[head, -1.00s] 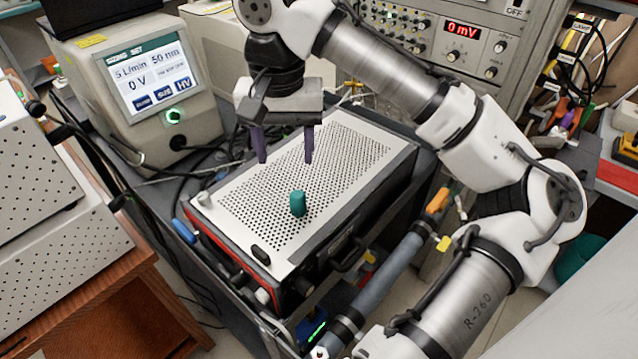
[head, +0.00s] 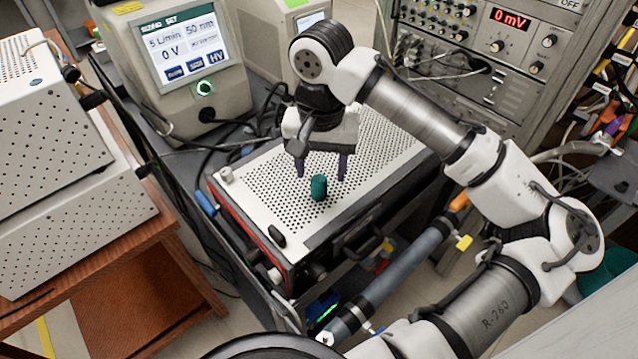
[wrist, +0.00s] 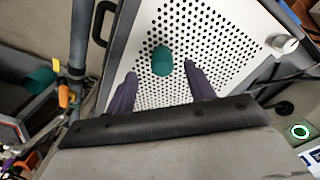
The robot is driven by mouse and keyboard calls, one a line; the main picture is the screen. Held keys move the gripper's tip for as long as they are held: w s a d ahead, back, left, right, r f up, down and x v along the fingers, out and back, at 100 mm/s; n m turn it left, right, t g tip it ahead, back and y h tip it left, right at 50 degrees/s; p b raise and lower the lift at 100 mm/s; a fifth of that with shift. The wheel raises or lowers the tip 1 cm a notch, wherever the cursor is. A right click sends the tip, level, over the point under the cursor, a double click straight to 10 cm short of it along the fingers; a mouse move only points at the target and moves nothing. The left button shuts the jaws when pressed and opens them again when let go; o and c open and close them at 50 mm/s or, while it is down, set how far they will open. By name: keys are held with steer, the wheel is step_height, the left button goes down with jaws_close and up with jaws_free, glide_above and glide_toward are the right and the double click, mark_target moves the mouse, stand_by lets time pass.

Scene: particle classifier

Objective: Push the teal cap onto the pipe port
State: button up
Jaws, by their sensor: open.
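The teal cap (head: 319,188) stands upright on the perforated white top of a box (head: 262,205). My gripper (head: 320,176) is open and empty, fingers pointing down, close above and behind the cap. In the wrist view the cap (wrist: 162,61) shows between the two purple fingertips (wrist: 160,72), with gaps on both sides. A grey-blue pipe (head: 398,272) with a yellow tag runs along the box's right side. A small pale round fitting (head: 226,174) stands at the box's left corner. I cannot tell which of these is the pipe port.
A screen unit (head: 186,60) stands behind left, with cables beside it. A perforated metal case (head: 50,190) on a wooden cabinet is at the left. An instrument rack (head: 490,70) is behind right.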

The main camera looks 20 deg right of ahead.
mark_target(319, 178)
steer(key=shift+w+a+f+p, duration=0.1)
steer(key=shift+f+p, duration=0.15)
steer(key=shift+f, duration=0.9)
steer(key=shift+a+f+p, duration=0.1)
steer(key=shift+f+p, duration=0.15)
steer(key=shift+f, duration=0.9)
steer(key=c, duration=0.9)
